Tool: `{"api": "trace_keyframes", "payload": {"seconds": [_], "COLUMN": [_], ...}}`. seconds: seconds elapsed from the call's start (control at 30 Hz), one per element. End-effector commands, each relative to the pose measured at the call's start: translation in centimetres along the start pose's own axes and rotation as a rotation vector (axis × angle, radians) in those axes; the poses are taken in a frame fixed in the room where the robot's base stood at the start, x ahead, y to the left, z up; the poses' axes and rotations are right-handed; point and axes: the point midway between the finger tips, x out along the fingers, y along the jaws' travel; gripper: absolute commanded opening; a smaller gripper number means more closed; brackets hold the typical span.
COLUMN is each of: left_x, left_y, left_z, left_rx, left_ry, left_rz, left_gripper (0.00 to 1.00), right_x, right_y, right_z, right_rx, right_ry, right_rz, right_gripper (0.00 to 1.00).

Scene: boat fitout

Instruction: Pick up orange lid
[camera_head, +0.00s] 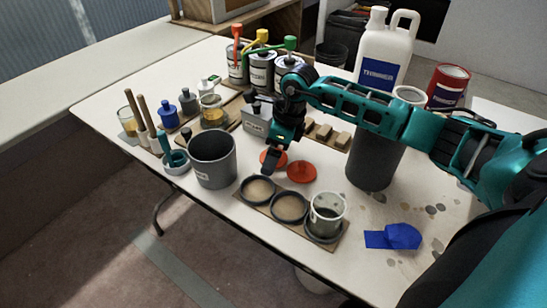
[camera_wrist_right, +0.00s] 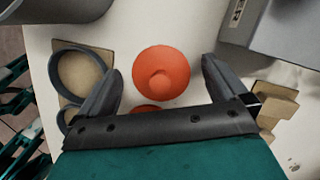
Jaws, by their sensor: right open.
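Two round orange lids lie on the table. One lid (camera_wrist_right: 161,72) is between and just beyond my right gripper's fingers in the wrist view; in the head view my gripper partly covers it (camera_head: 279,160). The other lid (camera_head: 301,171) lies to its right, and only a sliver of it (camera_wrist_right: 145,109) shows above the gripper body in the wrist view. My right gripper (camera_head: 271,160) is open and empty, pointing down over the first lid; its spread fingers (camera_wrist_right: 160,88) do not visibly touch it. My left gripper is not in view.
A grey bucket (camera_head: 212,160) stands left of the lids. A board with dark rings (camera_head: 289,207) and a small pot (camera_head: 327,213) lies in front. Wooden blocks (camera_head: 324,132) and a grey box (camera_wrist_right: 270,27) are close behind. A blue cloth (camera_head: 394,237) lies at the right.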

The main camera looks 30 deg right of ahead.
Motion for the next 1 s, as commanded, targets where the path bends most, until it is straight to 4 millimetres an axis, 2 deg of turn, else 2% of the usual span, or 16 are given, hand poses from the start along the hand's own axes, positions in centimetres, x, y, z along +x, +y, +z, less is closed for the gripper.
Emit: {"api": "trace_keyframes", "payload": {"seconds": [0.07,0.63,1.0], "left_x": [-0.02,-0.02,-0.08], "left_y": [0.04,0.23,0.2], "left_z": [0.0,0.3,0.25], "left_rx": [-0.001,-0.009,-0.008], "left_ry": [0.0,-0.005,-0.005], "left_rz": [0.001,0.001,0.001], "left_gripper": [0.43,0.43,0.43], "right_x": [-0.05,-0.1,-0.65], "right_y": [-0.01,-0.03,-0.08], "right_z": [-0.01,-0.01,0.15], "right_rx": [0.0,0.0,0.0], "right_ry": [0.0,0.0,0.0], "right_rz": [0.0,0.0,-0.001], "right_gripper": [1.0,0.45,0.44]}}
